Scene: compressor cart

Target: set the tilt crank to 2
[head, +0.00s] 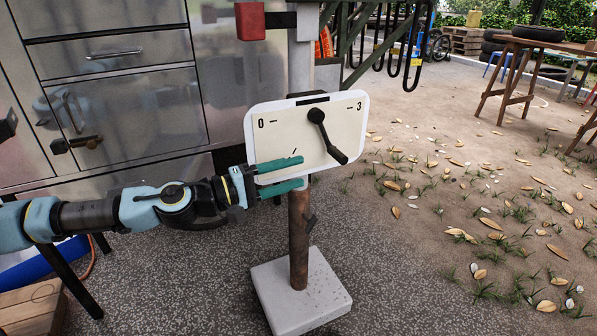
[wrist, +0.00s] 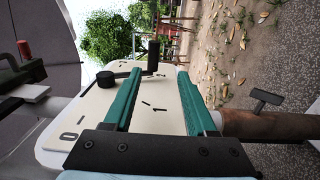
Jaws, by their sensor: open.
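The tilt crank (head: 327,135) is a black lever on a white board (head: 272,118). Its round hub is near the board's upper middle and its arm slants down and right to a knob near the lower edge. In the wrist view the crank (wrist: 105,78) lies beyond the fingers, and 0 and 1 show on the board. Nothing is between the fingers.
The board stands on a rusty post (head: 299,240) with a pale square base (head: 300,296). A steel cabinet (head: 125,90) is behind at left, with a red block (head: 250,21) above the board. Open ground with leaves lies to the right.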

